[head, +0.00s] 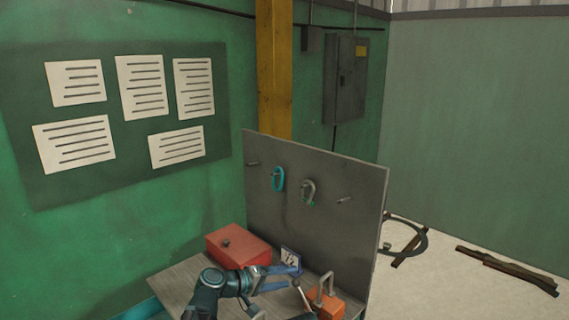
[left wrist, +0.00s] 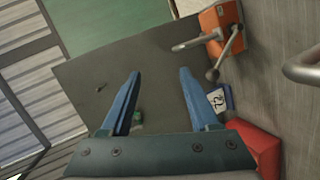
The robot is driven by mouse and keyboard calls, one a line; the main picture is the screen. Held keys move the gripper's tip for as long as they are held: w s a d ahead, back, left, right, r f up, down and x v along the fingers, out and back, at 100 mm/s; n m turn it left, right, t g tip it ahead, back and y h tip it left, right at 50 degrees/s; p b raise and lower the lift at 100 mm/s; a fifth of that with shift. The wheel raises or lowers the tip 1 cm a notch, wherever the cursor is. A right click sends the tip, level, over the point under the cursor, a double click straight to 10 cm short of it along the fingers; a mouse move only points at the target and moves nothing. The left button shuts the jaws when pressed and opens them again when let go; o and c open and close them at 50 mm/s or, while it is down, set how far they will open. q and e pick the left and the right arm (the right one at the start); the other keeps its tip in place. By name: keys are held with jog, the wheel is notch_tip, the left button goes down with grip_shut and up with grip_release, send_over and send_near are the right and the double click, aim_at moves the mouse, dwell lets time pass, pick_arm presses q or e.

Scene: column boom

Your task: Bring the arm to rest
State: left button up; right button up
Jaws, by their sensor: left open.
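My left arm comes in at the bottom of the head view, over the workbench (head: 180,285). My left gripper (head: 294,277) has its blue fingers apart, with nothing between them. In the left wrist view the same gripper (left wrist: 160,76) is open and empty, pointing toward the grey upright board (left wrist: 90,75). The fingers overlap the numbered blue tag (head: 290,257) and the orange block (head: 326,304) in the head view; I cannot tell the exact gap. My right gripper does not show.
A red box (head: 236,246) sits on the bench beside my arm. The grey board (head: 330,185) carries a teal ring (head: 278,179), a grey shackle (head: 308,191) and pegs. The orange block has a metal handle. A hoop (head: 420,243) and dark bars (head: 505,270) lie on the floor at right.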

pick_arm(q)
jog(key=s+d+f+m+g+y, duration=0.3)
jog(key=s+f+m+g+y, duration=0.25)
jog(key=s+f, duration=0.7)
jog(key=s+a+f+m+g+y, duration=0.2)
jog(key=s+a+y, duration=0.6)
jog(key=s, duration=0.3)
jog(key=shift+a, duration=0.5)
jog(key=shift+s+f, duration=0.1)
